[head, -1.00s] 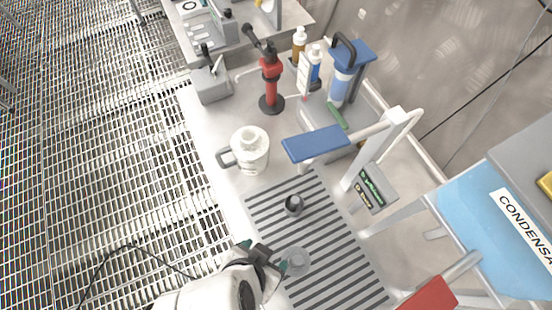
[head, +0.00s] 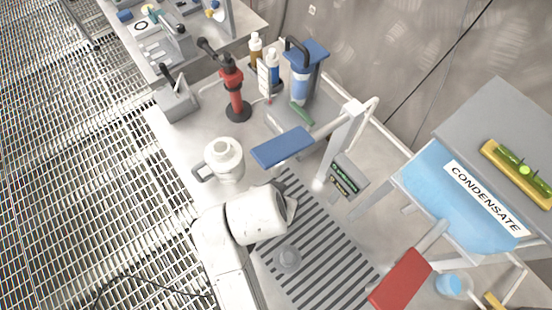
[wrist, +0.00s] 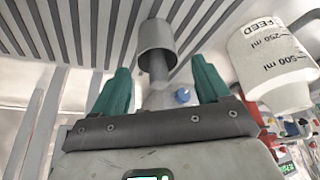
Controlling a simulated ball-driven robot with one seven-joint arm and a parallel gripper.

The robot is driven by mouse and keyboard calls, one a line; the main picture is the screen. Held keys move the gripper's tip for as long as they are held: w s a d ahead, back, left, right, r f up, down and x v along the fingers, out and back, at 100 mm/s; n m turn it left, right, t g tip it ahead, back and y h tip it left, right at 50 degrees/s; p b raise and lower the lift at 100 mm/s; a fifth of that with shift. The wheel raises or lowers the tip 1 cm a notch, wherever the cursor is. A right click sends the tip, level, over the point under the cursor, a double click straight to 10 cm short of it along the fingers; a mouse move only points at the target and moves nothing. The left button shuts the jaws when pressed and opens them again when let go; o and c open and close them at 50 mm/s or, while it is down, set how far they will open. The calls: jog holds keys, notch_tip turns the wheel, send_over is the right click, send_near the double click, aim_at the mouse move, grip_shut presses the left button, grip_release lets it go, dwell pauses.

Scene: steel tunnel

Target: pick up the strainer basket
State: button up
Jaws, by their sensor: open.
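A grey metal cup-shaped piece on a narrower stem (wrist: 157,42), which looks like the strainer basket, shows in the wrist view. It stands by the dark slatted strips, and the stem lies in line with the gap between my fingers. My gripper (wrist: 160,72) is open, with its two green fingers on either side of that gap and apart from the piece. In the head view my arm covers the spot where this piece stood, and the fingers are mostly hidden.
A white jug (head: 224,160) stands close to my arm. A blue-topped arm fixture (head: 283,147) and a red hand pump (head: 234,92) stand beyond. A red panel (head: 400,279) is at right.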

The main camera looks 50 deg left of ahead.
jog(key=shift+x, duration=1.15)
jog(key=shift+s+d, duration=0.1)
jog(key=shift+s, duration=0.1)
jog(key=c, duration=1.1)
jog(key=shift+c, duration=0.2)
jog(key=shift+r, duration=0.3)
notch_tip(320, 180, up, 2)
jog(key=shift+w+r+b, duration=0.1)
jog(key=shift+b, duration=0.35)
jog(key=s+d+r+p, duration=0.2)
jog(key=s+d+r, duration=0.4)
jog(key=s+r, duration=0.4)
jog(key=shift+s, duration=1.4)
